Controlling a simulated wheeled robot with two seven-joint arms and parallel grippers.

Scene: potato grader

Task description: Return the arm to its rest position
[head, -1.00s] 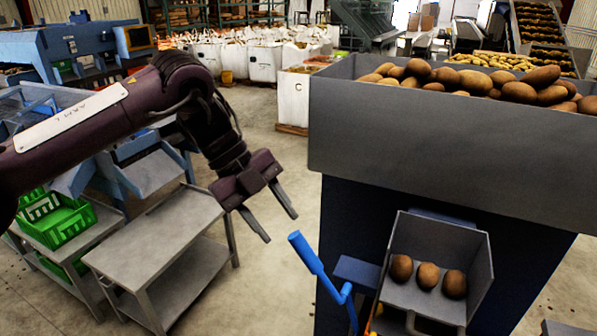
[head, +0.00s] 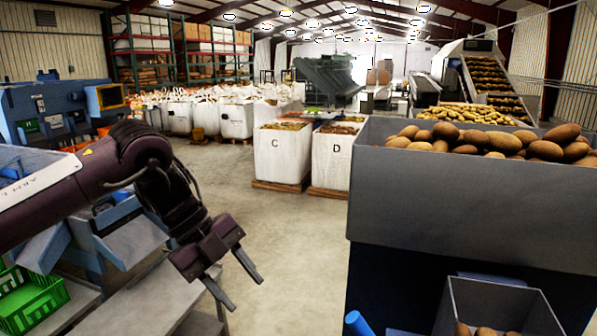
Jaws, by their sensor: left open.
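My left arm comes in from the left of the head view. Its gripper (head: 241,283) hangs at the lower middle-left with its two fingers spread, open and empty. It points down and to the right, over the floor beside a grey metal cart (head: 150,300). It is apart from the large grey hopper (head: 470,205) on the right, which holds many brown potatoes (head: 545,150). My right arm is not in view.
A small grey tray (head: 500,300) with potatoes sits below the hopper. A blue handle (head: 356,323) shows at the bottom edge. A green crate (head: 30,300) stands at lower left. White bags C (head: 278,160) and D (head: 333,165) stand behind. The concrete floor (head: 300,240) between is clear.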

